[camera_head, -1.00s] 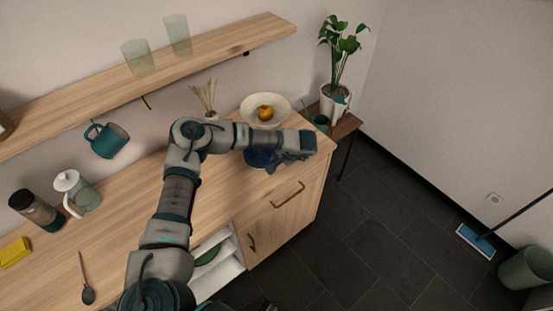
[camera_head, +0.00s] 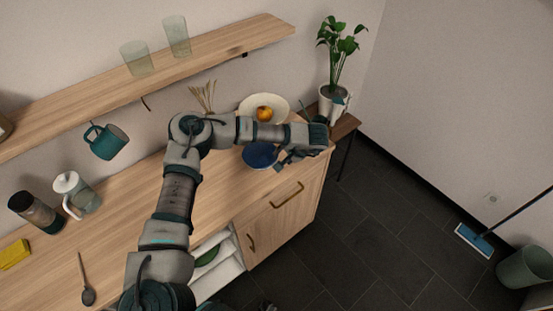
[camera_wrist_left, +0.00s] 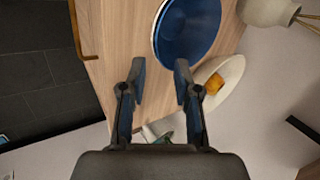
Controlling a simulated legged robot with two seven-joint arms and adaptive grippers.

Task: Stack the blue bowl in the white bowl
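The blue bowl (camera_head: 259,155) sits on the wooden counter, and its rim fills the top middle of the left wrist view (camera_wrist_left: 190,32). The white bowl (camera_head: 247,106) stands behind it by the wall with an orange-yellow fruit (camera_head: 264,113) in it. The left wrist view shows the white bowl (camera_wrist_left: 233,69) right of the fingers. My left gripper (camera_head: 284,161) is open and empty at the right side of the blue bowl. In the left wrist view its two fingers (camera_wrist_left: 160,72) are spread apart, with bare counter between them.
A potted plant (camera_head: 334,101) stands on a side table right of the counter. A vase with reed sticks (camera_head: 204,97) stands by the wall. A glass press (camera_head: 79,194), dark jar (camera_head: 37,212), yellow sponge (camera_head: 14,254) and spoon (camera_head: 87,293) occupy the left counter.

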